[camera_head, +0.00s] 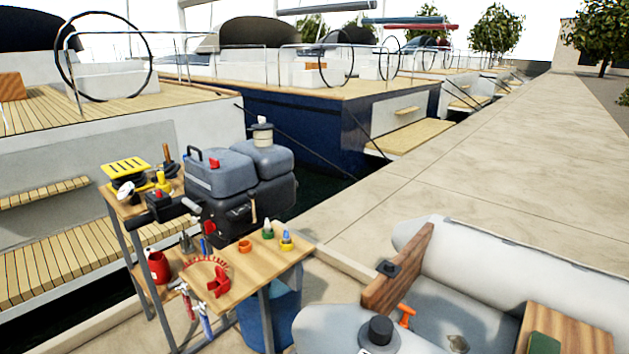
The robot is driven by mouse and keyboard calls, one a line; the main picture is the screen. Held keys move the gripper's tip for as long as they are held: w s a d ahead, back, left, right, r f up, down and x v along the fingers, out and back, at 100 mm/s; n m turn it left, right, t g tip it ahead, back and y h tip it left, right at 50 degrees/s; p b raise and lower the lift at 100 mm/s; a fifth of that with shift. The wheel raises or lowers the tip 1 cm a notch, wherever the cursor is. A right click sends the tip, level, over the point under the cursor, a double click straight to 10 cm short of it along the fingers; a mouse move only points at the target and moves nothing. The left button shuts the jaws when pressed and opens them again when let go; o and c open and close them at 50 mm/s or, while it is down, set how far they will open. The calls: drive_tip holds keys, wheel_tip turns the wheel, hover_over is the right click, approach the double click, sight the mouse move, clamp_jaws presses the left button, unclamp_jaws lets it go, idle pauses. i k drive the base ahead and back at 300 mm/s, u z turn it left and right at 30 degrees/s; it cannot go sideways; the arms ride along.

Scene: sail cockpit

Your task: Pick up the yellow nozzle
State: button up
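Two small yellow things could be the yellow nozzle, and I cannot tell which one is. One is a small piece with a yellow base and a blue upper part (287,240), upright near the right end of the wooden workbench top (262,276). The other is a yellow upright piece (163,181) on the bench's far left part, beside a yellow slotted plate (126,168). Nothing covers the yellow-based piece. My gripper does not show in this view.
Beside the yellow-based piece stand a green-based piece (268,230) and an orange ring (245,246). A grey outboard motor (240,185) rises behind them. A red clamp-like part (219,283) lies in front. An inflatable dinghy (500,275) is at right; the dock (480,165) behind is clear.

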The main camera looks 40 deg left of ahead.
sight(166, 186)
drive_tip(key=u, duration=0.6)
drive_tip(key=k, duration=0.75)
drive_tip(key=u, duration=0.9)
drive_tip(key=k, duration=0.55)
drive_tip(key=u, duration=1.25)
drive_tip(key=i, duration=1.4)
drive_tip(key=z, duration=0.65)
drive_tip(key=k, duration=0.4)
drive_tip(key=u, duration=1.3)
drive_tip(key=i, duration=1.7)
drive_tip(key=z, duration=0.15)
